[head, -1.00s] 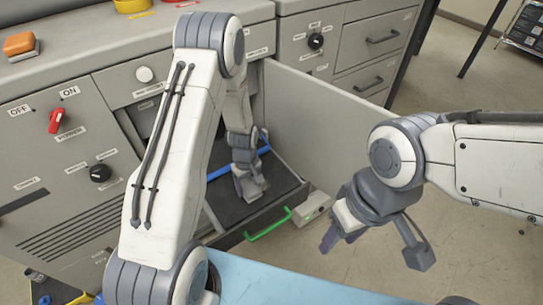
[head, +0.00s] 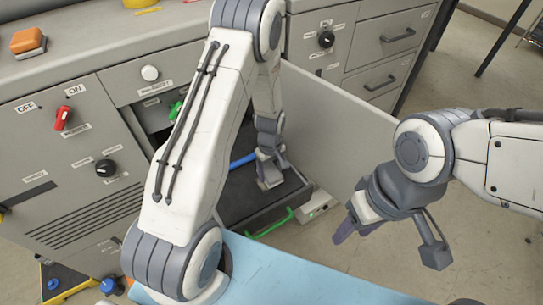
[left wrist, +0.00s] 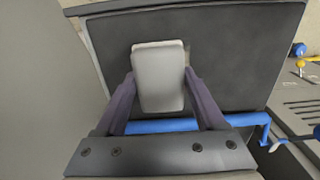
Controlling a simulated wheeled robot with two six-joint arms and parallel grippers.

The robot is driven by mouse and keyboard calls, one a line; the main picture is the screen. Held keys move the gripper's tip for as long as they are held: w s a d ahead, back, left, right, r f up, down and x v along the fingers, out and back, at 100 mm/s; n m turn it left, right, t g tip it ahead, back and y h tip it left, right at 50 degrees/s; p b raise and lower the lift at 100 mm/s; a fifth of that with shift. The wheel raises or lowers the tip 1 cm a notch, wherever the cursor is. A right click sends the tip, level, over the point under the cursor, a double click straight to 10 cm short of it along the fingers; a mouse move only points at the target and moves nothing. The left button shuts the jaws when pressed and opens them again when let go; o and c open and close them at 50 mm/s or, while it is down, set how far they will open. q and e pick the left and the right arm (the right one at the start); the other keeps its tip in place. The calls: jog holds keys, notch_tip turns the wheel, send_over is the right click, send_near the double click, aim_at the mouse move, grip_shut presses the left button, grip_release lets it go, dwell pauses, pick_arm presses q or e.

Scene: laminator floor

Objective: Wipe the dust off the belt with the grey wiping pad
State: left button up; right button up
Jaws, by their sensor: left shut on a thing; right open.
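The grey wiping pad (left wrist: 160,80) is a pale block between the purple fingers of my left gripper (left wrist: 158,102), which is shut on it. In the head view the pad (head: 271,184) is at the right part of the dark belt (head: 238,195), inside the open machine bay, and my left gripper (head: 269,160) is above it. The belt (left wrist: 228,60) lies behind the pad in the left wrist view; I cannot tell whether they touch. No dust is clear to me. My right gripper (head: 354,222) is open and empty, right of the bay.
A blue bar (head: 243,160) crosses the bay. The open grey door panel (head: 335,125) stands right of the bay. A green handle (head: 270,224) is at the bay's front. A light blue surface (head: 290,275) lies in the foreground. The floor at right is clear.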

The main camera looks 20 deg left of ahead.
pick_arm(q)
jog(key=shift+w+r+p, duration=0.1)
jog(key=shift+r+p, duration=0.25)
jog(key=shift+r, duration=0.2)
notch_tip(320, 180, up, 4)
jog(key=p, duration=0.3)
jog(key=shift+r, duration=0.1)
